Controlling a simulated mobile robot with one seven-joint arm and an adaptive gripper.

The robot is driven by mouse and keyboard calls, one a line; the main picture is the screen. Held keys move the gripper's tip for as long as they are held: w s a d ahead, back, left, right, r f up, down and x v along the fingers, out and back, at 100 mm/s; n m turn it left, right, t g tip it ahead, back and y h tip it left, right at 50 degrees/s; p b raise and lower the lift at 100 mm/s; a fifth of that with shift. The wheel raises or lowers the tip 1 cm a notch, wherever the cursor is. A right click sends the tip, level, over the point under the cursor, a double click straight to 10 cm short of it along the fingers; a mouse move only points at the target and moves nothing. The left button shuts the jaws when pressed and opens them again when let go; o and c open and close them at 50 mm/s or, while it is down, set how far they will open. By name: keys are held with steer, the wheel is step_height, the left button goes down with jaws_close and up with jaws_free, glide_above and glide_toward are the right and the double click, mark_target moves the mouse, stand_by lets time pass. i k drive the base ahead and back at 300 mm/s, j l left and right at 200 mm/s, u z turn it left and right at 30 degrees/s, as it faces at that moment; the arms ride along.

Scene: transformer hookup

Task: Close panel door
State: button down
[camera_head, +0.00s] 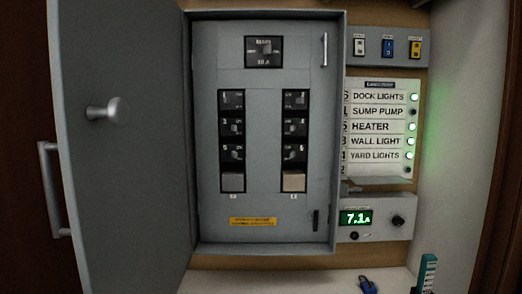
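The grey panel door (125,185) stands wide open, swung out to the left of the panel box and toward me. A round metal knob (103,109) sits on its visible face. The panel box (338,130) is open to view, with a main breaker (264,51) at the top and two columns of black breakers (232,127) below. A light vertical handle (324,50) is at the upper right of the inner cover. My gripper is not in view.
Right of the box are a switch strip (387,47), a label board (377,127) with green lights, and a meter (356,217) reading 7.1A. A blue padlock (368,285) and a teal object (427,273) are below. A metal bar handle (49,188) stands at far left.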

mark_target(116, 65)
steer(key=k, duration=1.2)
steer(key=i, duration=0.55)
steer(key=j+u, duration=0.05)
